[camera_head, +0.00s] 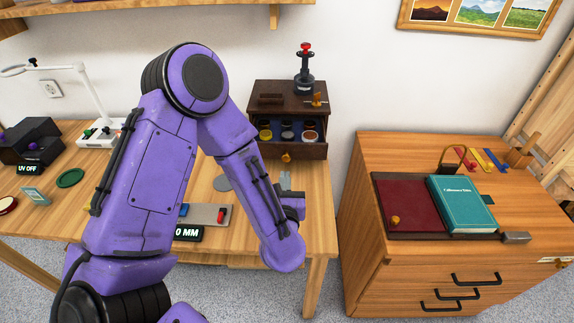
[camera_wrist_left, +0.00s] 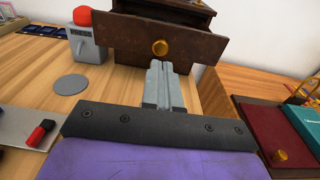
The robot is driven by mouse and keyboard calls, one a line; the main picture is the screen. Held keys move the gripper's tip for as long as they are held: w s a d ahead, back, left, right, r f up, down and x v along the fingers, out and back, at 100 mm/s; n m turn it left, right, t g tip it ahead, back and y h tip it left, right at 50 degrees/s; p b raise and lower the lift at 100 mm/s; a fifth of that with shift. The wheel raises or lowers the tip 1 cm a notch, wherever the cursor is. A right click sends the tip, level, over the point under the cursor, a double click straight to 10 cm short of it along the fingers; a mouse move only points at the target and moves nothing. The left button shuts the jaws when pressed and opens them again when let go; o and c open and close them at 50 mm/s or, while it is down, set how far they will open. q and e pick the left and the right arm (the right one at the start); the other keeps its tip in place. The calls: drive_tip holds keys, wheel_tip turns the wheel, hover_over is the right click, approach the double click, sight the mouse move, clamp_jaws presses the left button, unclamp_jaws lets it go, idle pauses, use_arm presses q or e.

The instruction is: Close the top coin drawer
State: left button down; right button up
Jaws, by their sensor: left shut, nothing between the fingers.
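A small dark brown coin cabinet (camera_head: 265,98) stands at the back right of the desk. Its drawer (camera_head: 310,150) is pulled out toward me, with several round coins on a blue lining and a brass knob on its front. In the head view my left arm hides most of the gripper (camera_head: 285,180). My right gripper is not in view.
A stamp-like tool with a red knob (camera_head: 305,70) stands on the cabinet. A wooden chest (camera_head: 365,220) to the right holds a dark red mat and a teal book (camera_head: 462,203). A grey device with a red top (camera_wrist_left: 84,35) stands left of the drawer front.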

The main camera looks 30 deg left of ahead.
sight(286, 159)
use_arm(q)
drive_tip(key=x, duration=0.1)
drive_tip(key=p+x, duration=0.1)
drive_tip(key=x, duration=0.2)
drive_tip(key=shift+w+r+p, duration=0.15)
drive_tip(key=shift+r+p, duration=0.15)
drive_tip(key=shift+p, duration=0.05)
drive_tip(key=shift+w+a+f, duration=0.3)
drive_tip(key=shift+w+a, duration=0.1)
drive_tip(key=shift+w, duration=0.15)
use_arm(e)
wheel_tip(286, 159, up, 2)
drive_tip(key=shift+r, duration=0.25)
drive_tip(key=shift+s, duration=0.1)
